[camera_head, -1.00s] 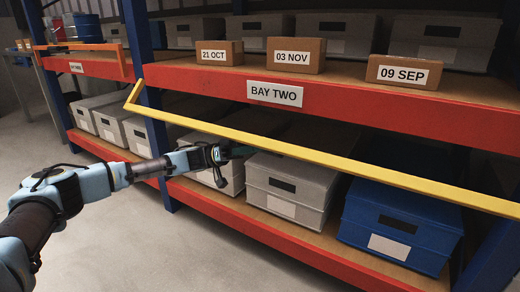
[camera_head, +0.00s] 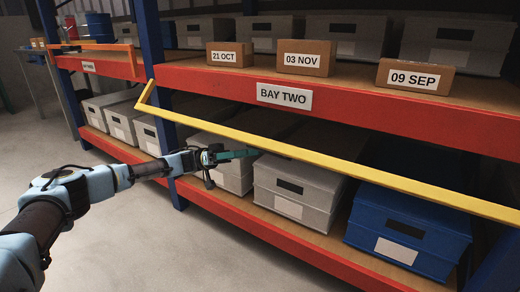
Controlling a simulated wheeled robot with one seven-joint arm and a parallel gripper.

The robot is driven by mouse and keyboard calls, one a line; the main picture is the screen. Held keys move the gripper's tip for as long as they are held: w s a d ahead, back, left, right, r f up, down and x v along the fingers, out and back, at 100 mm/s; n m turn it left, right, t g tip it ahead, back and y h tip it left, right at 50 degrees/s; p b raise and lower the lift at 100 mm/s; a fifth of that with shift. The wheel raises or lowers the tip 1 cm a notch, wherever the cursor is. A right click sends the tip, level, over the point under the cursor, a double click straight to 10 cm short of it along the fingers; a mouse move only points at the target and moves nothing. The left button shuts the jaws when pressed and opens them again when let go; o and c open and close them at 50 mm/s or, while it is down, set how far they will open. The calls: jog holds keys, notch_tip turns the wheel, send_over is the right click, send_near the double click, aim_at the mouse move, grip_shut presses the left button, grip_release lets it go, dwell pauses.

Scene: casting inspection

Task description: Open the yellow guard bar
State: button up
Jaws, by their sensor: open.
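The yellow guard bar (camera_head: 330,160) runs across the front of the lower opening of bay two. It slopes down to the right in the picture and has a short bent end at the left, by the blue upright. My gripper (camera_head: 254,153) is in front of the grey boxes, just below the bar in the picture, pointing right. Its fingers are open and nothing shows between them. I cannot tell whether a finger touches the bar.
Behind the bar are grey boxes (camera_head: 294,190) and a blue box (camera_head: 408,228) on the lower shelf. A red beam (camera_head: 350,104) with a BAY TWO label is above it, with small dated cartons (camera_head: 415,76) on top. An orange bar (camera_head: 95,47) crosses the left bay. The floor in front is clear.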

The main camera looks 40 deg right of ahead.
jog(key=shift+v, duration=1.6)
